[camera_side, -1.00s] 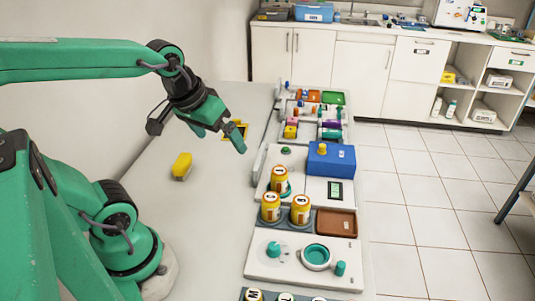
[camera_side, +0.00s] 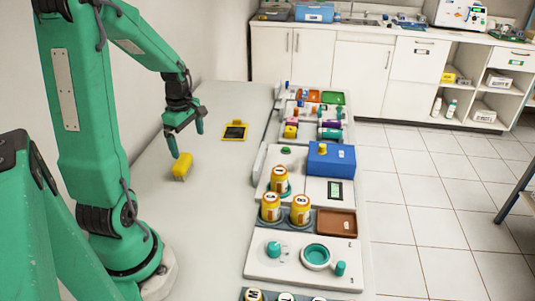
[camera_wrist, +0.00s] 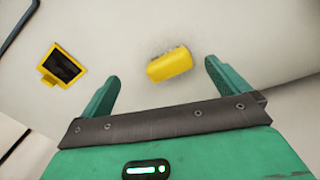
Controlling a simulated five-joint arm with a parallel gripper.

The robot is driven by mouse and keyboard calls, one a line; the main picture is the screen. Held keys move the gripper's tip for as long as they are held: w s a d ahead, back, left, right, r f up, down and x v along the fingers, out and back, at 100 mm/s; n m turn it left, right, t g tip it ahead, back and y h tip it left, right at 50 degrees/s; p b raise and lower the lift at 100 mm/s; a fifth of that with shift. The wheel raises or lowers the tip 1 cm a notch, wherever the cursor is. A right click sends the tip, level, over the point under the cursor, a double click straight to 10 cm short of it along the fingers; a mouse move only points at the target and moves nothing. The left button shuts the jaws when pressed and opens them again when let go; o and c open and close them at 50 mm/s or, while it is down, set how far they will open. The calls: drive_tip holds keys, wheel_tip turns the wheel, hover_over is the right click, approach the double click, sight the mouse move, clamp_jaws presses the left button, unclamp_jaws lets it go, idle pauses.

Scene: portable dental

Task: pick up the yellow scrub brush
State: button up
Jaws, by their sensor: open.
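The yellow scrub brush (camera_side: 182,166) lies on the grey table, its pale bristle side low in the side view. My gripper (camera_side: 187,144) is above it and points down, with its green fingers apart and nothing between them. In the wrist view the yellow scrub brush (camera_wrist: 169,64) shows just beyond the gap between the two fingertips of my gripper (camera_wrist: 162,70). The brush appears slightly tilted across the picture there. I cannot tell the exact height between fingertips and brush.
A yellow-framed dark panel (camera_side: 235,131) lies on the table to the right of the brush. Yellow jars (camera_side: 271,207), a blue box (camera_side: 331,160) and a brown tray (camera_side: 336,223) stand farther right. The table around the brush is clear.

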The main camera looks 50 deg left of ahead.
sight(181, 159)
drive_tip(key=s+a+f+n, duration=0.2)
drive_tip(key=a+f+n, duration=0.1)
drive_tip(key=shift+a, duration=0.15)
drive_tip(key=shift+f, duration=1.35)
drive_tip(key=shift+f, duration=2.6)
drive_tip(key=c, duration=0.9)
